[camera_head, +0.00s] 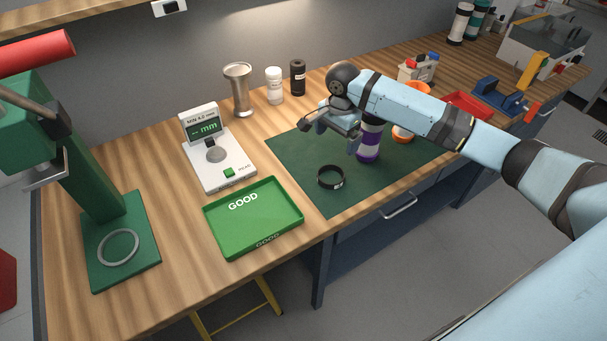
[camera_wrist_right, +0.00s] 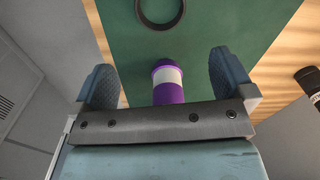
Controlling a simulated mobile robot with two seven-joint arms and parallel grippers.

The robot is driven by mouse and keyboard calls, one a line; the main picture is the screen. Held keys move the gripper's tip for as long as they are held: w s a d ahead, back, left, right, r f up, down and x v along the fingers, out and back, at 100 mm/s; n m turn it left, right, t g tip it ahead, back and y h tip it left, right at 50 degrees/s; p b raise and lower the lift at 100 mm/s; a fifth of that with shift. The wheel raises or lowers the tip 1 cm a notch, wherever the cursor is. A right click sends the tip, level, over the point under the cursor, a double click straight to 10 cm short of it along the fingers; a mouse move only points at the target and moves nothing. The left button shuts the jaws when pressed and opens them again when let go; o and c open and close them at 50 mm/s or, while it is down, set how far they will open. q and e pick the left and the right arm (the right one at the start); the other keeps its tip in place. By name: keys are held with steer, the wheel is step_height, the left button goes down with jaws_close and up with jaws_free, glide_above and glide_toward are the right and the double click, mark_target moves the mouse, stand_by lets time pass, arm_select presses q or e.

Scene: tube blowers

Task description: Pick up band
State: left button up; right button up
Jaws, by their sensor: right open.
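The band is a black ring (camera_head: 330,186) lying flat on the dark green mat (camera_head: 300,150), near the mat's front left part. It also shows at the top of the right wrist view (camera_wrist_right: 161,28), cut off by the picture edge. My right gripper (camera_head: 331,137) is open and empty above the mat, behind and above the band in the head view. In the right wrist view its two fingers (camera_wrist_right: 165,78) are spread wide, with the band beyond them. My left gripper is not in view.
A purple and white cylinder (camera_head: 368,146) stands on the mat close to my right gripper; it shows between the fingers in the wrist view (camera_wrist_right: 168,92). A green GOOD tray (camera_head: 275,212) and a white gauge (camera_head: 228,176) stand left.

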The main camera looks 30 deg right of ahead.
glide_above(332, 178)
steer(key=f, duration=0.7)
steer(key=shift+s+f, duration=0.2)
steer(key=shift+f, duration=0.1)
steer(key=shift+w+f+p, duration=0.15)
steer(key=shift+f+p, duration=0.4)
steer(key=shift+f, duration=2.45)
steer(key=c, duration=0.7)
